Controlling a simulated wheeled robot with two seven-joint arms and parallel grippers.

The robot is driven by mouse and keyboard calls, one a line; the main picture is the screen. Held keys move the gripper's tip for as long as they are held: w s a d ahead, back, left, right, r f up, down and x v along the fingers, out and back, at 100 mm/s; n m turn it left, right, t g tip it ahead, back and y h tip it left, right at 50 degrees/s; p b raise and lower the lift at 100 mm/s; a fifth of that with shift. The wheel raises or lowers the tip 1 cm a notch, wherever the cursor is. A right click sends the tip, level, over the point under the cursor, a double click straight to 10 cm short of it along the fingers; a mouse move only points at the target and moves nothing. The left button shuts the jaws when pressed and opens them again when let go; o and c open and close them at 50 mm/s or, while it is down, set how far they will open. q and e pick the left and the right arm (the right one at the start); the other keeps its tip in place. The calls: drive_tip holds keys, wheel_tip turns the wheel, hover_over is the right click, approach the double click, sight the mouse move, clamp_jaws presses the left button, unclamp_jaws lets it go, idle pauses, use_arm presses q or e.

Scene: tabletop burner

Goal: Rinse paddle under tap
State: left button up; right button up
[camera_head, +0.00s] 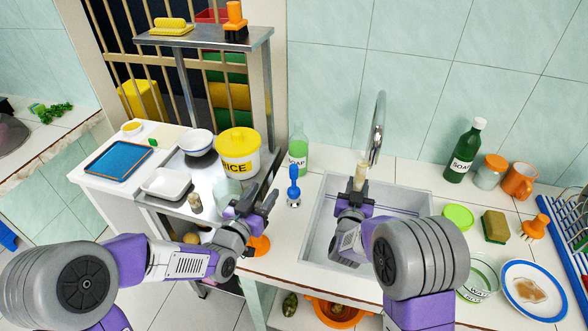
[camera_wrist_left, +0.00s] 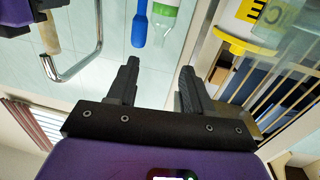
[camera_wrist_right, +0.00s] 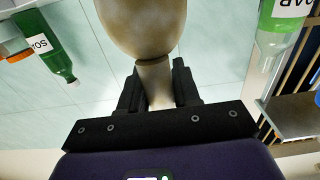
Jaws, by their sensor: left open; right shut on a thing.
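The paddle (camera_head: 361,172) is pale wood. My right gripper (camera_head: 357,190) is shut on its narrow handle over the sink (camera_head: 313,219). In the right wrist view, the broad rounded end of the paddle (camera_wrist_right: 145,22) rises beyond the fingers. The chrome tap (camera_head: 378,128) arches behind and above the paddle; I cannot tell whether water runs. My left gripper (camera_head: 268,203) is open and empty, left of the sink and beside a blue-handled piece (camera_head: 293,183) standing on the counter. In the left wrist view, the tap (camera_wrist_left: 82,68) shows at upper left.
A green soap bottle (camera_head: 299,150) stands behind the blue-handled piece. A yellow-lidded rice pot (camera_head: 238,155) and bowl (camera_head: 196,143) are at left. A dark soap bottle (camera_head: 464,155), sponge (camera_head: 495,226), orange mug (camera_head: 519,181) and plate (camera_head: 519,312) crowd the right counter.

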sight(292, 172)
use_arm(q)
drive_tip(key=shift+m+h, duration=0.4)
drive_tip(key=shift+h, duration=0.2)
drive_tip(key=d+x, duration=0.1)
drive_tip(key=x, duration=0.3)
drive_tip(key=s+x, duration=0.1)
drive_tip(key=x, duration=0.3)
drive_tip(key=d+x, duration=0.1)
drive_tip(key=x, duration=0.3)
drive_tip(key=shift+s+d+f, duration=0.1)
drive_tip(key=shift+d+f, duration=0.1)
drive_tip(key=shift+d, duration=0.15)
clamp_jaws()
